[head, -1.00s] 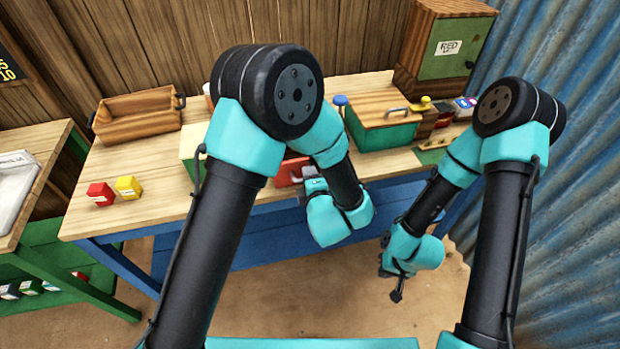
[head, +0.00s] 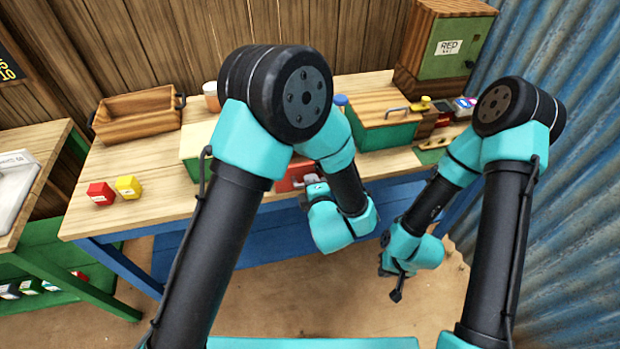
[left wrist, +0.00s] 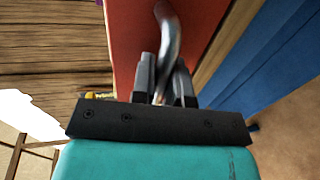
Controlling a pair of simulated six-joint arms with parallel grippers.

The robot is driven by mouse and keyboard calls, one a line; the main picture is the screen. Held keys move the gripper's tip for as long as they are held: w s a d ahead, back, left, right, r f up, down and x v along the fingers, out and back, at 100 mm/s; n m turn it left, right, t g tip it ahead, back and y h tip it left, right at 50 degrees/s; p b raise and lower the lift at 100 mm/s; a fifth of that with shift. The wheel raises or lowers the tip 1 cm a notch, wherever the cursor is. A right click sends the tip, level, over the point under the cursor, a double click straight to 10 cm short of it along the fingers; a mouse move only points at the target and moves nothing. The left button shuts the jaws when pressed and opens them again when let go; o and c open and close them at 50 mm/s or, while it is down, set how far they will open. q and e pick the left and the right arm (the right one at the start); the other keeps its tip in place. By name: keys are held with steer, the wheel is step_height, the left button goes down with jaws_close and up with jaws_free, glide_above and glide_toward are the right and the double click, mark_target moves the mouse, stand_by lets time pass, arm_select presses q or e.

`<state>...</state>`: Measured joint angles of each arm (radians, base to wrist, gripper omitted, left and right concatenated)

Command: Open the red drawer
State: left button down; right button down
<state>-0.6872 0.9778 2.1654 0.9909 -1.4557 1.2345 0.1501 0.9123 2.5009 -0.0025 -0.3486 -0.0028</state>
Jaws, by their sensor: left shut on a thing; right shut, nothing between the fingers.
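The red drawer (head: 296,174) shows in the head view behind my left forearm, at the front of the workbench, and is mostly hidden by that arm. Its red front (left wrist: 124,40) fills the upper middle of the left wrist view, with a curved metal handle (left wrist: 172,32) on it. My left gripper (left wrist: 164,84) is shut on the handle, one finger on each side of it. In the head view the left gripper (head: 314,188) is at the drawer's front. My right gripper (head: 397,294) is shut and empty, low in front of the bench, away from the drawer.
The wooden workbench (head: 150,170) carries a wooden crate (head: 135,120), a red block (head: 100,193) and a yellow block (head: 128,187). A green box with a wooden lid (head: 385,134) stands to the right. A green cabinet (head: 455,50) is at the back right. Floor in front is free.

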arm_select(q)
steer(key=f+v, duration=0.1)
steer(key=v, duration=0.5)
steer(key=shift+s, duration=0.3)
steer(key=shift+d+f, duration=0.1)
steer(key=shift+d, duration=0.05)
steer(key=c, duration=1.1)
jaws_free()
steer(key=shift+c, duration=0.2)
steer(key=v, duration=1.2)
steer(key=shift+w, duration=0.1)
